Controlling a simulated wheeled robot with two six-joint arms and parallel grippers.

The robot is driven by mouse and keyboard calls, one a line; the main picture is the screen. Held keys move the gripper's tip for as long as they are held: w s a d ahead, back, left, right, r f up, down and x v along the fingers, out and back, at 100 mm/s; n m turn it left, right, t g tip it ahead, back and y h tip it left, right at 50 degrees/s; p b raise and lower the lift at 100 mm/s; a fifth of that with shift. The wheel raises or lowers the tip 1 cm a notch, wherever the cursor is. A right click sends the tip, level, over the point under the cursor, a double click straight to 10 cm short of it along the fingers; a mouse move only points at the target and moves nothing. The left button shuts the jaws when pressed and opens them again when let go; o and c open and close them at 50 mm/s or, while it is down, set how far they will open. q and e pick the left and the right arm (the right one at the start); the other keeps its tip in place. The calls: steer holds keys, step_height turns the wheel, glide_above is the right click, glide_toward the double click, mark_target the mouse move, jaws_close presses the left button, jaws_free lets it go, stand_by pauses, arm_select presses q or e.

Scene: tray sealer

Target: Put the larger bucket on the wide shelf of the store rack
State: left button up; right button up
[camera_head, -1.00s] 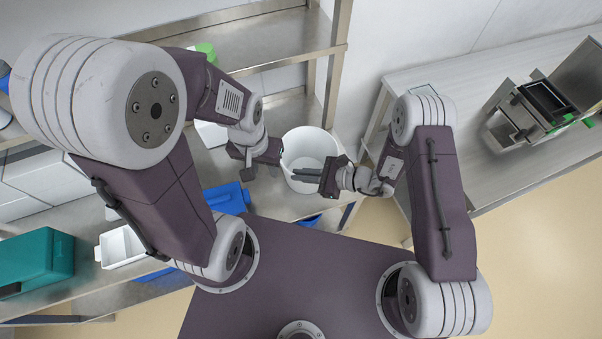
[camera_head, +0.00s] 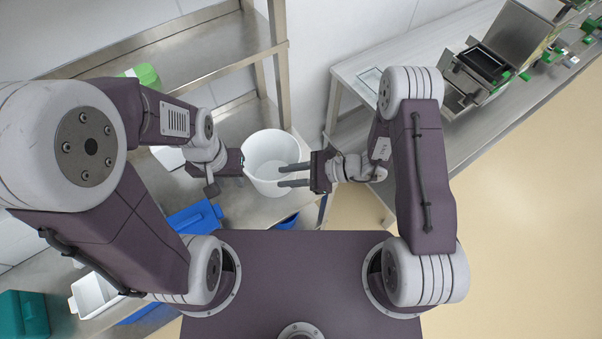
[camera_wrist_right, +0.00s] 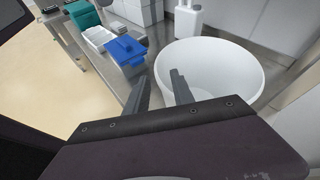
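The larger bucket, white and open-topped (camera_head: 265,146), stands upright by the rack's right post in the head view. It looks empty and fills the middle right of the right wrist view (camera_wrist_right: 225,75). My left gripper (camera_head: 238,163) is at the bucket's left rim; its fingertips are hidden, so I cannot tell if it grips. My right gripper (camera_head: 281,175) is open, its two fingers apart and pointing left across the bucket's right rim. In the wrist view one finger overlaps the bucket and the other shows beside it. I cannot tell whether they touch.
The steel store rack (camera_head: 280,75) has an upper shelf (camera_head: 195,50) above and left of the bucket. A blue container (camera_head: 195,217), a white bin (camera_head: 95,293) and a teal box (camera_head: 22,315) lie left. A bench (camera_head: 455,130) with a tray sealer (camera_head: 490,62) stands right.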

steer(key=v, duration=0.5)
steer(key=shift+d+r, duration=0.15)
steer(key=shift+d, duration=0.1)
steer(key=s+d+r+n+g+h, duration=0.3)
steer(key=s+d+n+g+h, duration=0.25)
steer(key=s+n, duration=0.35)
steer(key=w+d+r+n+t+h, duration=0.1)
steer(key=d+r+n+t+h, duration=0.1)
steer(key=d+n+h, duration=0.1)
steer(key=w+d+r+n+t+h, duration=0.2)
steer(key=d+n+t+h, duration=0.1)
steer(key=d, duration=0.5)
steer(key=shift+d+r+n+h, duration=0.2)
steer(key=shift+n+h, duration=0.55)
steer(key=shift+n, duration=0.35)
